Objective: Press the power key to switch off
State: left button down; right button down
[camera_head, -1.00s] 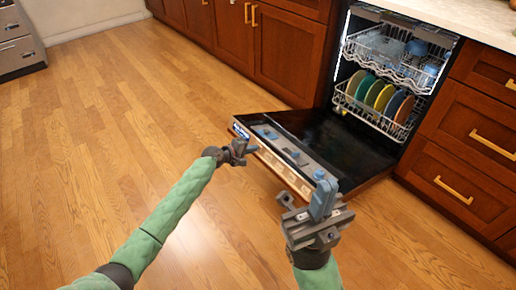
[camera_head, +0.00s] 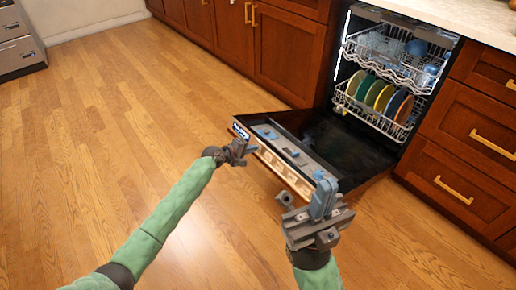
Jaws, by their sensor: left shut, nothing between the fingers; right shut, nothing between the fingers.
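The dishwasher door (camera_head: 345,140) is folded down open, with a grey control strip (camera_head: 285,150) along its free edge. Blue parts and pale square markings show on the strip; I cannot tell which one is the power key. My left gripper (camera_head: 247,150) is shut and empty at the strip's left end, close to a blue-and-white label (camera_head: 241,132). I cannot tell whether it touches the door. My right gripper (camera_head: 323,195) is shut and empty by the strip's right end, its blue-grey fingers pointing up and hiding part of the door's corner.
Inside the dishwasher, the lower rack (camera_head: 372,112) holds several coloured plates and the upper rack (camera_head: 385,52) holds glassware. Wooden drawers (camera_head: 462,160) stand to the right and cabinets (camera_head: 245,45) to the left. The wooden floor (camera_head: 110,130) at left is clear.

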pick_arm(q)
jog(key=shift+w+d, duration=0.1)
jog(key=shift+d, duration=0.05)
dwell(0.7)
jog(key=shift+p+v, duration=1.6)
jog(key=shift+v, duration=1.4)
